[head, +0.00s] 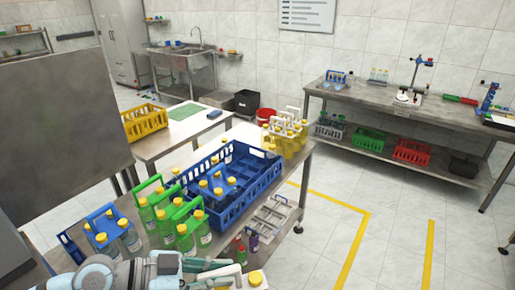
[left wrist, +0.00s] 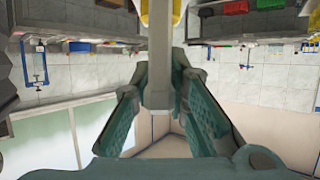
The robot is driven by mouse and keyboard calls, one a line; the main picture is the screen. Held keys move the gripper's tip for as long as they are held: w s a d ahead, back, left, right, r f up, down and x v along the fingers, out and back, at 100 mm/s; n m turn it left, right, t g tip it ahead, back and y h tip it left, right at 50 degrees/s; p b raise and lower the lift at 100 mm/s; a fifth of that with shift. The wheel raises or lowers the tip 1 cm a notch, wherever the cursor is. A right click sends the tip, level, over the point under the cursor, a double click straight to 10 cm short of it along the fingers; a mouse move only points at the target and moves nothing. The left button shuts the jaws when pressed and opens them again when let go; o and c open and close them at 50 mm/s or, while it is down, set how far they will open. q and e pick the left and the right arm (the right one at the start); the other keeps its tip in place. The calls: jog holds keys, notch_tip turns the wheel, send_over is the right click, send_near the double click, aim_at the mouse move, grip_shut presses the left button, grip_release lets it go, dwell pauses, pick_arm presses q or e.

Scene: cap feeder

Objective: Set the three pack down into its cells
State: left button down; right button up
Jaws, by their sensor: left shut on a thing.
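My left gripper (head: 222,272) is at the bottom of the head view, in front of the table. It is shut on the pale handle of a pack (head: 256,279), of which a yellow cap and a bit of white show; the rest is cut off. In the left wrist view the pale handle bar (left wrist: 157,75) stands between the two teal fingers, with yellow at the top edge. The blue crate (head: 232,217) is behind the gripper on the table, apart from it. A blue-handled pack with yellow caps (head: 218,184) stands in its near left part; other cells are partly hidden. My right gripper is out of view.
Green-handled packs (head: 185,233) and a blue-handled pack (head: 103,226) stand left of the crate. Grey empty carriers (head: 270,218) lie right of it, with small dark bottles (head: 253,242) nearby. Yellow packs (head: 290,138) stand behind the crate. The floor at right is clear.

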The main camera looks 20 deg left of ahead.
pick_arm(q)
jog(key=w+a+r+n+t+y+p, duration=0.2)
jog(key=w+a+r+n+y, duration=0.1)
jog(key=w+a+r, duration=0.4)
jog(key=w+a+r+n+t+y+p, duration=0.3)
jog(key=w+a+r, duration=0.4)
jog(key=a, duration=0.5)
notch_tip(320, 180, up, 2)
jog(key=shift+w+n+y+p, duration=0.2)
jog(key=shift+n+y+p, duration=0.2)
jog(key=shift+n, duration=0.3)
